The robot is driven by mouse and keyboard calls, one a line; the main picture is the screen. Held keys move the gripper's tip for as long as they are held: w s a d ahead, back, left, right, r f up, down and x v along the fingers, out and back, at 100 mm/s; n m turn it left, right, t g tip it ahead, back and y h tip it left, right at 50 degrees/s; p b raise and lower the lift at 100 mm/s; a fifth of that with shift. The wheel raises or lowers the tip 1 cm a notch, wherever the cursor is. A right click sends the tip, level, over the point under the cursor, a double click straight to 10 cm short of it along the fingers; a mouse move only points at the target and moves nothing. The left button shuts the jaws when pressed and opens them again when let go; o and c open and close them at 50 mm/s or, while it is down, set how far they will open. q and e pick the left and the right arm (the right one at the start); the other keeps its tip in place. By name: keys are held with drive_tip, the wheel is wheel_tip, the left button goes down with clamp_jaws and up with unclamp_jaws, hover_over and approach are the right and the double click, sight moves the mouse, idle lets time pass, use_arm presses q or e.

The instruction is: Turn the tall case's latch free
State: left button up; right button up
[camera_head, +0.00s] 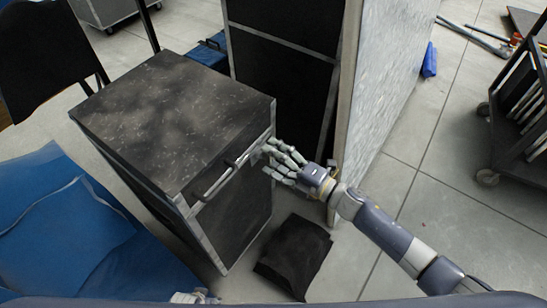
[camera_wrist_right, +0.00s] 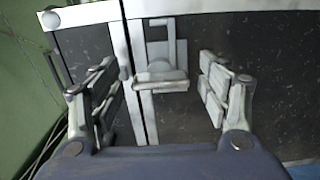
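The black case with metal edging (camera_head: 185,110) stands upright on the floor, its speckled top facing me. My right gripper (camera_head: 283,160) is at the right end of its front face, near the upper edge. In the right wrist view, a metal latch (camera_wrist_right: 160,72) sits on the case's pale edging, between the two spread fingers of my right gripper (camera_wrist_right: 163,88). The fingers are open, with a visible gap on each side of the latch. In the head view the latch is hidden behind the hand. A small part of my left gripper (camera_head: 195,297) shows at the bottom edge.
A metal bar handle (camera_head: 228,170) is on the case's front. A taller black cabinet (camera_head: 285,65) with a pale side panel (camera_head: 385,80) stands behind. A dark flat piece (camera_head: 295,255) lies on the floor. Blue cloth (camera_head: 75,235) is at left, a wheeled cart (camera_head: 520,120) at right.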

drive_tip(key=v, duration=1.2)
idle(0.4)
